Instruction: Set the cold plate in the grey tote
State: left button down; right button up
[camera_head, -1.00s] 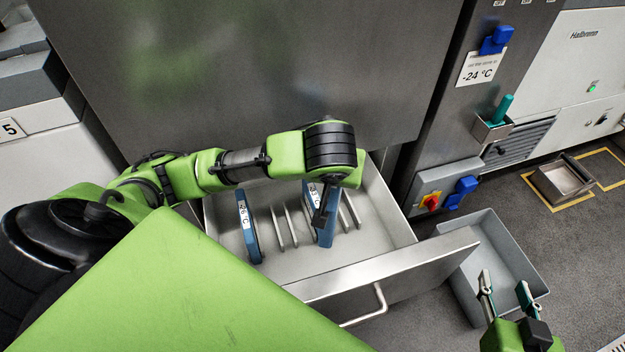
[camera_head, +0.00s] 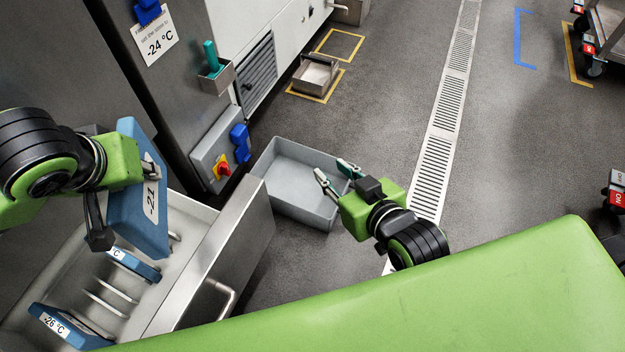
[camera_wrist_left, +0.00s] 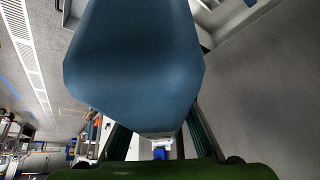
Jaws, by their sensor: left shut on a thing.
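A blue cold plate (camera_head: 128,205) with a "-21" label is held up at the left of the head view, above the open drawer. My left gripper (camera_head: 98,218) is shut on it. In the left wrist view the blue plate (camera_wrist_left: 135,65) fills the middle, between the fingers. The grey tote (camera_head: 268,188) stands on the floor to the right of the drawer, and its visible inside is empty. My right gripper (camera_head: 333,171) is open and empty, over the tote's right side.
The steel drawer (camera_head: 213,255) is pulled out, its front panel between the held plate and the tote. Two other blue plates (camera_head: 68,328) (camera_head: 133,266) sit in it among thin dividers. A small metal tray (camera_head: 316,73) stands on the floor beyond. Open floor lies right of the tote.

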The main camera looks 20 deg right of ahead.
aim_at(301, 190)
jog(key=i+l, duration=0.15)
jog(key=l, duration=0.25)
jog(key=i+l, duration=0.1)
jog(key=l, duration=0.3)
jog(key=i+l, duration=0.15)
jog(key=l, duration=0.25)
jog(key=i+l, duration=0.15)
jog(key=l, duration=0.25)
jog(key=i+l, duration=0.1)
jog(key=l, duration=0.3)
jog(key=i+l, duration=0.15)
jog(key=l, duration=0.25)
